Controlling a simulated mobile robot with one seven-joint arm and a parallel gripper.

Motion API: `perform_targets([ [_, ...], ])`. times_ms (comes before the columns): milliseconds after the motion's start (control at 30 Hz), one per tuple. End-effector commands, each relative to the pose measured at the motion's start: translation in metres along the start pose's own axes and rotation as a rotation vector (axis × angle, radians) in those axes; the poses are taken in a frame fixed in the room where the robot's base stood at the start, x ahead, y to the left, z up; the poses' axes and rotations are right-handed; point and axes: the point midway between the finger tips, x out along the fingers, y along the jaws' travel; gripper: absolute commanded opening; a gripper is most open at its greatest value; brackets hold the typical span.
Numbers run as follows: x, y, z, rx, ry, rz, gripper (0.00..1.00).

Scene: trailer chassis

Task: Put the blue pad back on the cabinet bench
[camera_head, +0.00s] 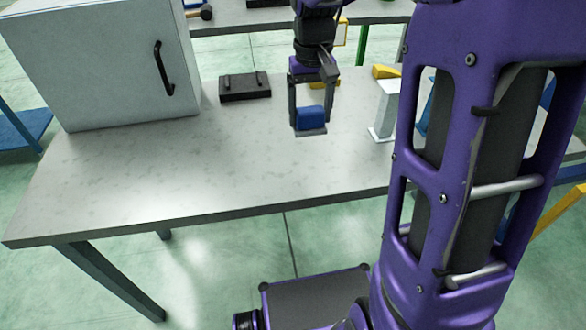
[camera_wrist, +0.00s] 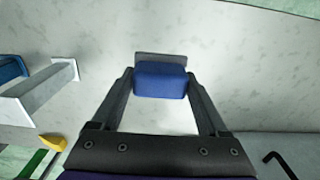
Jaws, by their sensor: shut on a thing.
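The blue pad (camera_head: 310,119) is a small blue block with a grey plate on its underside. It is between the two fingers of my gripper (camera_head: 309,126), which is shut on it. The wrist view also shows the blue pad (camera_wrist: 160,80) between the fingertips of my gripper (camera_wrist: 160,88), with the grey plate at its far edge. The cabinet bench (camera_head: 150,180) is a long grey tabletop with a white cabinet (camera_head: 105,65) at its left end. The pad is over the bench top; I cannot tell whether it touches it.
A black tray-like block with handles (camera_head: 245,86) lies on the bench right of the cabinet. A white stand (camera_head: 386,110) and a yellow piece (camera_head: 385,71) are to the right of my gripper. The bench's front middle is clear.

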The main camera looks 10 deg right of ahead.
Motion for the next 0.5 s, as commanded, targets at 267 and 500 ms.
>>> perform_targets([
  [267, 0.020, 0.000, 0.003, 0.000, -0.003, 0.000, 0.25],
  [500, 0.053, 0.000, 0.003, 0.000, -0.001, 0.000, 0.25],
])
